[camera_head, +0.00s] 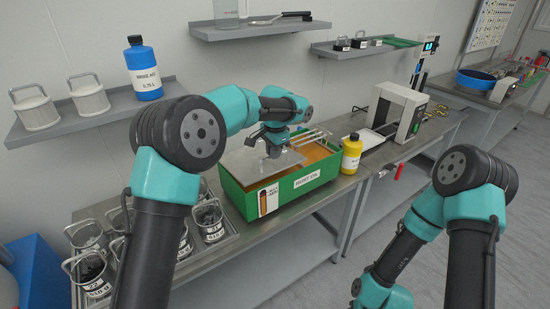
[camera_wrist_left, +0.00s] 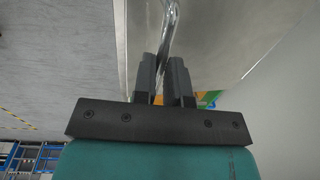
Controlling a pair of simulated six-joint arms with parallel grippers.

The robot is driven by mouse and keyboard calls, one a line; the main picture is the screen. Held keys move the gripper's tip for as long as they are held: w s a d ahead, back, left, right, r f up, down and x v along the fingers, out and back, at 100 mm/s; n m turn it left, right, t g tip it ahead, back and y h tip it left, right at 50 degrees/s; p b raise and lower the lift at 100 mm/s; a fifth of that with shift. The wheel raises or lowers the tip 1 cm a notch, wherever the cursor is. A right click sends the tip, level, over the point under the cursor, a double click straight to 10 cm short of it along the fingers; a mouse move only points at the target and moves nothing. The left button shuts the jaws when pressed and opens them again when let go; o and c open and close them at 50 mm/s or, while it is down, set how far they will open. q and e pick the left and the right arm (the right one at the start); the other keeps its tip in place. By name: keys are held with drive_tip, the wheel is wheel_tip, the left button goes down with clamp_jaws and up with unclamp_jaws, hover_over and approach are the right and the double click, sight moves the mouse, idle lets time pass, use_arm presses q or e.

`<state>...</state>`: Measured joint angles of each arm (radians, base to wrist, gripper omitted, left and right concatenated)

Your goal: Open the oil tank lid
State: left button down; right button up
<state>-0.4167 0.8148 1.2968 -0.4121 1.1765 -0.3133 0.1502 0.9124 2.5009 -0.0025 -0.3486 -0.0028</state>
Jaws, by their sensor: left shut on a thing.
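The green oil tank (camera_head: 240,198), labelled on its front, stands on the steel bench with orange-brown oil showing in its right part. Its grey metal lid (camera_head: 258,165) lies over the left part of the tank; I cannot tell if it is tilted. My left gripper (camera_head: 272,150) is above the lid. In the left wrist view its two dark fingers (camera_wrist_left: 165,80) are shut on the lid's thin metal handle (camera_wrist_left: 171,25), with the lid's flat sheet (camera_wrist_left: 215,35) beyond. My right arm is at the right, but its gripper is not clearly seen.
A yellow bottle (camera_head: 351,154) stands just right of the tank. Wire baskets with beakers (camera_head: 208,222) stand to the left. A wall shelf (camera_head: 95,112) holds a blue bottle (camera_head: 144,70) and two mesh baskets. A white machine (camera_head: 402,113) stands further right.

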use_arm(q)
drive_tip(key=w+a+r, duration=0.4)
drive_tip(key=w+r, duration=0.1)
drive_tip(key=r, duration=0.2)
drive_tip(key=shift+w+a+r, duration=0.15)
drive_tip(key=shift+w+r, duration=0.05)
drive_tip(key=shift+r, duration=0.2)
drive_tip(key=c, duration=1.4)
unclamp_jaws()
drive_tip(key=shift+a, duration=0.1)
drive_tip(key=shift+o, duration=1.2)
drive_tip(key=shift+r, duration=0.15)
drive_tip(key=shift+r, duration=0.1)
